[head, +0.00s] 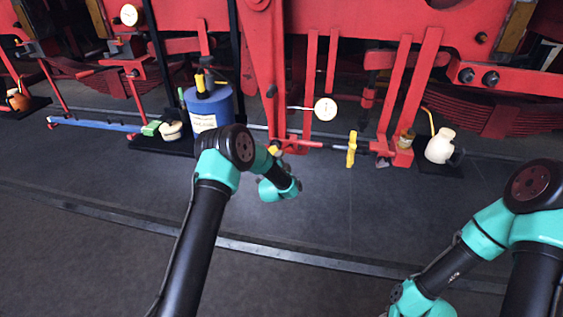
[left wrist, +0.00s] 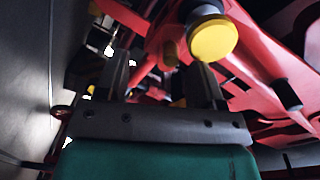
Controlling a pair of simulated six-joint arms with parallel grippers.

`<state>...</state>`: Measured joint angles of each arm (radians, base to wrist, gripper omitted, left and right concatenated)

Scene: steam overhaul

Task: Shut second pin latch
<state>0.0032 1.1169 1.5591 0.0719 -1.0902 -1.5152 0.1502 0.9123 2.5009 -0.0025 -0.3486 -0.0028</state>
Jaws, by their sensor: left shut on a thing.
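My left gripper (left wrist: 162,75) shows in the left wrist view, its two dark fingers set apart on either side of a part in the shadow. I take this part for the pin latch, but its shape is mostly hidden. A round yellow knob (left wrist: 213,39) stands just beyond the right finger. In the head view my left wrist (head: 279,185) is just below the red hanging bracket, by a small yellow piece (head: 273,150); the fingertips cannot be made out there. My right arm is at the lower right, its fingers out of frame.
A yellow clamp (head: 351,149) sits on the rod to the right. A blue drum (head: 210,108) stands left of my left wrist, and a cream jug (head: 440,146) stands at the right. Red frame members hang close above. The dark floor (head: 330,215) in front is clear.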

